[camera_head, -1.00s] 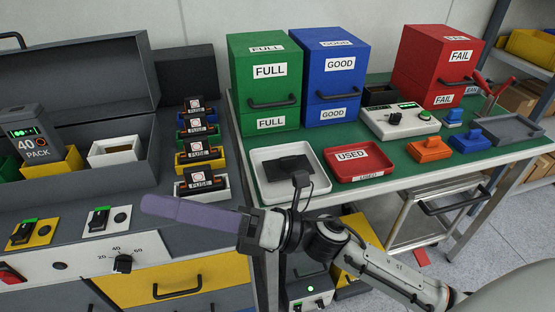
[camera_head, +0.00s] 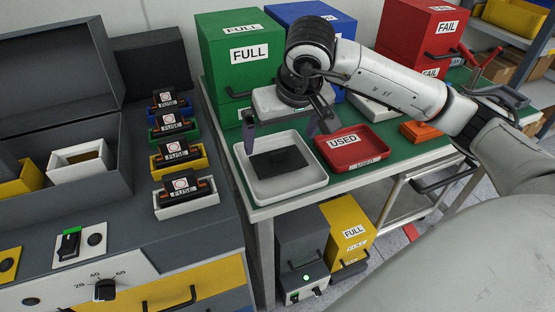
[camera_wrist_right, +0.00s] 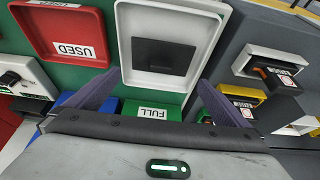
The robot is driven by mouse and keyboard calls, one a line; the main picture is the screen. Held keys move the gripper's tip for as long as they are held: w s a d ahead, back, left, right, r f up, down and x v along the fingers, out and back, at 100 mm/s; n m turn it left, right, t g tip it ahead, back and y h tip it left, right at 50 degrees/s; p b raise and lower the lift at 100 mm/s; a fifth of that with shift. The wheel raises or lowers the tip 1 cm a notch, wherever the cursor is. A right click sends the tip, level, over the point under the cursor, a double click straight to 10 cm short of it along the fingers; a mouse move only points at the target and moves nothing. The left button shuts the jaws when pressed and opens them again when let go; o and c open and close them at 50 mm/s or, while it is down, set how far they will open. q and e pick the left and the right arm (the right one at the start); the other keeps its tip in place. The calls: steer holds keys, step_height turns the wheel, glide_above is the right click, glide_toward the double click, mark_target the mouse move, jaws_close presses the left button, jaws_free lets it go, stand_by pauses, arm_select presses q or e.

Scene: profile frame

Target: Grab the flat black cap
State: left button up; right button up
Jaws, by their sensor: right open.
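The flat black cap (camera_head: 279,162) lies in the white tray (camera_head: 262,196) on the green table. It also shows in the right wrist view (camera_wrist_right: 164,56), inside the white tray (camera_wrist_right: 170,81). My right gripper (camera_head: 280,134) is open and empty above the back part of the tray, pointing down. In the right wrist view its two purple fingers (camera_wrist_right: 157,100) are spread wide, with the cap beyond their tips and between their lines. The fingers appear apart from the cap. My left gripper is in neither current view.
The red USED tray (camera_head: 352,150) stands right of the white tray. Green (camera_head: 238,60) and blue FULL/GOOD boxes stand behind my right gripper. Fuses in coloured holders (camera_head: 182,166) stand on the grey bench to the left. An orange block (camera_head: 415,132) is partly behind my arm.

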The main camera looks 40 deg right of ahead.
mark_target(279, 150)
steer(key=shift+s+x, duration=0.15)
steer(key=shift+x, duration=1.45)
steer(key=shift+s+x, duration=0.15)
steer(key=shift+x, duration=1.4)
steer(key=shift+f, duration=0.1)
steer(key=c, duration=0.7)
steer(key=shift+r, duration=5.05)
steer(key=shift+c, duration=0.2)
